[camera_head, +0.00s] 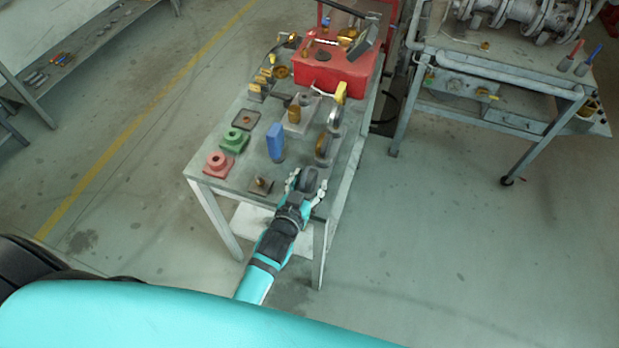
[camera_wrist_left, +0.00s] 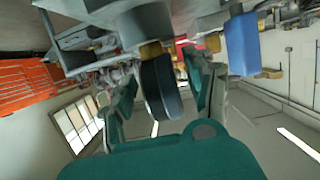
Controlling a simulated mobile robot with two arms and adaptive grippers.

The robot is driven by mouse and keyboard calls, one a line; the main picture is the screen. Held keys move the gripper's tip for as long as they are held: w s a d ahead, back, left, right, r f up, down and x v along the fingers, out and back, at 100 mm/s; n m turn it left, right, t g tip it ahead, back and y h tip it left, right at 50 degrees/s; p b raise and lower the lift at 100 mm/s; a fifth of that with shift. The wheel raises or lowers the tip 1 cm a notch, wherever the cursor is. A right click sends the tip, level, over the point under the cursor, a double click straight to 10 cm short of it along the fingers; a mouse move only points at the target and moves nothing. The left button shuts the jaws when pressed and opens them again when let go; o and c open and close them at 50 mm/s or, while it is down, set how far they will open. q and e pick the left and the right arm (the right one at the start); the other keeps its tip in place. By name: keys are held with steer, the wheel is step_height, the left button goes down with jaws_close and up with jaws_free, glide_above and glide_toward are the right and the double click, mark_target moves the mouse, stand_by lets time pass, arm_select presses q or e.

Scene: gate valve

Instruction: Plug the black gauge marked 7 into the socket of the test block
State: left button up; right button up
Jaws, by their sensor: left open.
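A black round gauge (camera_head: 309,179) stands near the front right corner of the work table. In the left wrist view the black gauge (camera_wrist_left: 161,88) shows edge-on, with a brass part beside it; no number is readable. My left gripper (camera_head: 306,188) is open, with its fingers on either side of the gauge. In the left wrist view the gauge lies between the fingers (camera_wrist_left: 158,97), and gaps show at both sides. A grey block (camera_head: 298,128) with a brass piece on top stands mid-table; I cannot tell whether it is the test block or see its socket. My right gripper is not in view.
A blue upright piece (camera_head: 275,142), a green block (camera_head: 235,140), a pink-red block (camera_head: 217,163) and a small plate (camera_head: 261,187) stand left of the gripper. Another gauge (camera_head: 322,148) stands just behind. A red toolbox (camera_head: 333,76) fills the back.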

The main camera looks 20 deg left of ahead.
arm_select(q)
steer(key=shift+w+f, duration=0.2)
steer(key=shift+w, duration=0.3)
steer(key=shift+s, duration=0.1)
jaws_close()
steer(key=shift+r, duration=0.1)
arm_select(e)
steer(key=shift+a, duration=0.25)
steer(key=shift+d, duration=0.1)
